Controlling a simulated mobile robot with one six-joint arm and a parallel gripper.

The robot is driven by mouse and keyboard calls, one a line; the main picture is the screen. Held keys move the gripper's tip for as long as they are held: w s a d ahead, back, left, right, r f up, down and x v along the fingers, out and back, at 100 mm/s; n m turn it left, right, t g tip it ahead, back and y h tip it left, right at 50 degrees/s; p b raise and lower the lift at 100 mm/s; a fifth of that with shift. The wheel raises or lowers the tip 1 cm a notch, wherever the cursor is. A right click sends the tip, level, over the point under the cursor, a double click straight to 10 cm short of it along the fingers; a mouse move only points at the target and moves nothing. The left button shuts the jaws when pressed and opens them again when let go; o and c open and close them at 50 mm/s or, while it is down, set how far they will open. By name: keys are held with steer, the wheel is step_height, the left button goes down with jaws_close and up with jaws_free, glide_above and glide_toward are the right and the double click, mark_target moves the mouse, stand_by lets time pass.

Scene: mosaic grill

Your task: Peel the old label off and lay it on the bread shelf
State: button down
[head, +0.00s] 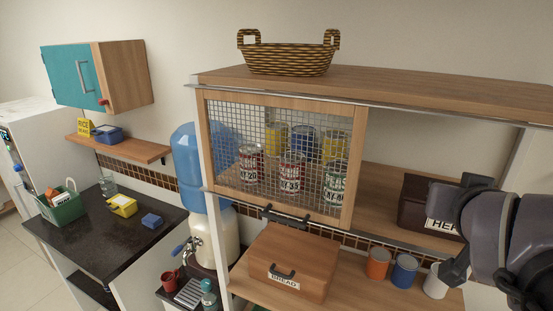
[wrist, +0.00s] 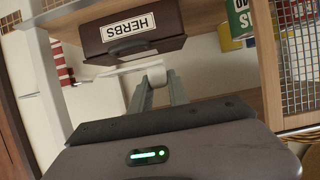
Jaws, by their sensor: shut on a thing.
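My gripper (wrist: 155,88) is shut on a small white piece (wrist: 154,75) in the wrist view. I take this piece for the old label, but it is seen nearly edge-on and no writing shows. In the head view my gripper (head: 448,240) is at the right, in front of the dark HERBS box (head: 417,205), hiding part of it. The box still shows a white HERBS label, which is whole and upside down in the wrist view (wrist: 131,33). The bread shelf (head: 345,287) is below, with the wooden BREAD box (head: 290,258) at its left.
An orange cup (head: 378,263), a blue cup (head: 404,271) and a white cup-like thing (head: 435,282) stand at the shelf's right. Clear board lies in front of the cups. A mesh door (head: 275,165) covers several cans above. A basket (head: 290,58) stands on top.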

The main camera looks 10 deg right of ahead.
steer(key=shift+r+p, duration=1.95)
steer(key=shift+r, duration=0.6)
steer(key=shift+f, duration=0.1)
